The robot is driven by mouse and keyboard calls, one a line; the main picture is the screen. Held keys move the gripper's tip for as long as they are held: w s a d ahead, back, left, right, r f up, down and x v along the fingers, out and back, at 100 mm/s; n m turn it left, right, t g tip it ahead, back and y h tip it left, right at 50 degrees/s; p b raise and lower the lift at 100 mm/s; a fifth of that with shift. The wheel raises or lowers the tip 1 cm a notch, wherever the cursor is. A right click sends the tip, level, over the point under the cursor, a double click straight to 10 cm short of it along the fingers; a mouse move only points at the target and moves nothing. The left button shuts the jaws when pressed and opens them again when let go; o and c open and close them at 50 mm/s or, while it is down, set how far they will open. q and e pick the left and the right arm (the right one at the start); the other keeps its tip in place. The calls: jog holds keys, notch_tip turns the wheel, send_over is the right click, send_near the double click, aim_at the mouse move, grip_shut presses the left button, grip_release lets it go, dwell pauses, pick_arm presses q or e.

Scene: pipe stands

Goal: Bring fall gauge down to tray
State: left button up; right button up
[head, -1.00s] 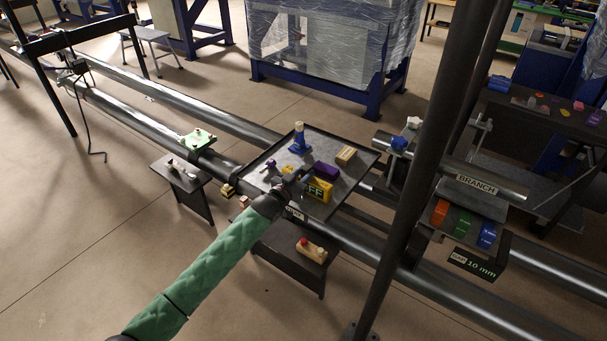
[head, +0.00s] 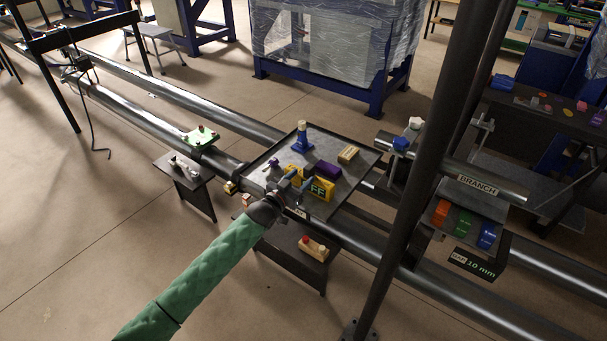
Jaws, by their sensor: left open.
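My left gripper (head: 294,180) is open over the near part of the dark tray (head: 348,185), right at the yellow block (head: 322,190) marked with black letters ending in "FF". The gripper hides part of this block, and I cannot tell whether the fingers touch it. No thing carries a readable "fall gauge" label. A green piece with small knobs (head: 201,137) sits up on the pipe left of the tray; I cannot tell whether it is the gauge. My right gripper is not in view.
The tray also holds a blue stand with a pale top (head: 301,138), a purple block (head: 327,169) and a tan block (head: 348,154). A dark upright post (head: 420,165) stands right of the tray. A tan piece with a red knob (head: 313,247) lies on a lower shelf.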

pick_arm(q)
jog(key=p+v, duration=0.1)
jog(key=v, duration=0.4)
jog(key=shift+s+a+p, duration=0.2)
jog(key=shift+p, duration=0.15)
dwell(0.4)
